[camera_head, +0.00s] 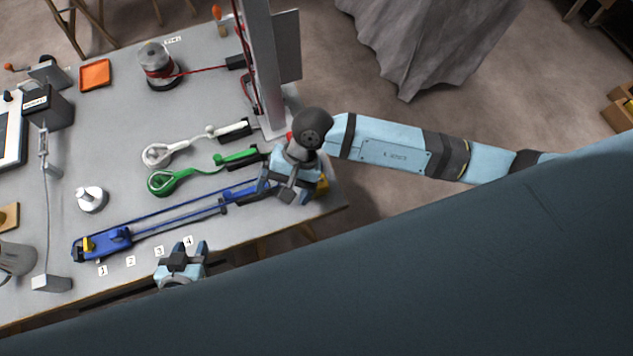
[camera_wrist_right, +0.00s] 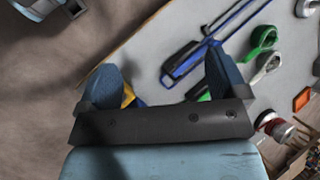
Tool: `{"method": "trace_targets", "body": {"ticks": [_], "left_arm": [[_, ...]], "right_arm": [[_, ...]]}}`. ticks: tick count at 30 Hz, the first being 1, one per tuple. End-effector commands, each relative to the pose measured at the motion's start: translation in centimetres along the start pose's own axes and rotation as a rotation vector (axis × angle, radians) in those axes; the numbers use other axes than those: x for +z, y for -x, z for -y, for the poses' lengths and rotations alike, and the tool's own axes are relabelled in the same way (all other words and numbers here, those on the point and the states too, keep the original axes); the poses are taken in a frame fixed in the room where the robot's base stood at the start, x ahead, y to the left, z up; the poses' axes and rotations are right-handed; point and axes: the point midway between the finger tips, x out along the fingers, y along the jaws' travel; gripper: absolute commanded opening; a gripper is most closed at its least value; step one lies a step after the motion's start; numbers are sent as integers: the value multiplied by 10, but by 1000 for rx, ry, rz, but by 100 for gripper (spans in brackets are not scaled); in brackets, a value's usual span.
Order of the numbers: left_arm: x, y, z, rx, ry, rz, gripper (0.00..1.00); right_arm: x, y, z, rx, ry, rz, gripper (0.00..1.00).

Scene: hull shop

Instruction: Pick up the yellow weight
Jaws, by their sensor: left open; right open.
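A yellow block (camera_head: 322,185), which looks like the yellow weight, sits at the table's right corner, partly hidden by my right gripper (camera_head: 292,194). In the right wrist view, a yellow piece (camera_wrist_right: 127,96) shows just beside the left finger, mostly hidden by it. My right gripper's fingers are spread (camera_wrist_right: 165,78), with nothing visibly held between them. Another small yellow piece (camera_head: 88,243) is on the left end of a long blue device (camera_head: 150,222). My left gripper (camera_head: 190,248) is open and empty at the table's front edge, by the number labels.
A grey upright column (camera_head: 265,70) stands close behind my right gripper. Green (camera_head: 190,178) and white (camera_head: 180,148) handled tools lie left of it. A white knobbed piece (camera_head: 91,199), a red-wound spool (camera_head: 160,68) and an orange tray (camera_head: 95,75) stand further left.

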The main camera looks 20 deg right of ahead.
Motion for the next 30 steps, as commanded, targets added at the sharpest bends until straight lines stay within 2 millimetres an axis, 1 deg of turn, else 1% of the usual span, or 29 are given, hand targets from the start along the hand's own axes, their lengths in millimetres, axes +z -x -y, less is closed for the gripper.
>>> {"method": "trace_targets", "body": {"ticks": [1,3,6,8,9,11,18,21,27,30], "left_arm": [[-1,1,0,0,0,1,43],[0,2,0,-1,0,3,43],[2,4,0,-1,1,8,43],[5,4,0,-1,1,11,43],[8,3,-1,0,2,14,43],[14,2,-1,0,2,17,43],[34,-13,-2,8,0,19,43],[38,-18,-3,12,-1,18,43],[34,-23,-4,17,-3,8,43],[35,-25,-6,20,-3,6,43]], "right_arm": [[-21,10,-12,114,110,-95,92],[-45,23,-28,258,232,-197,92],[-68,38,-42,400,335,-283,92],[-76,43,-48,448,366,-311,92],[-80,42,-51,466,377,-319,92],[-84,36,-55,478,386,-325,92],[-102,-7,-74,476,383,-323,92],[-108,-18,-79,473,383,-323,92],[-111,-28,-84,474,384,-324,92],[-113,-37,-92,473,381,-321,92]]}}
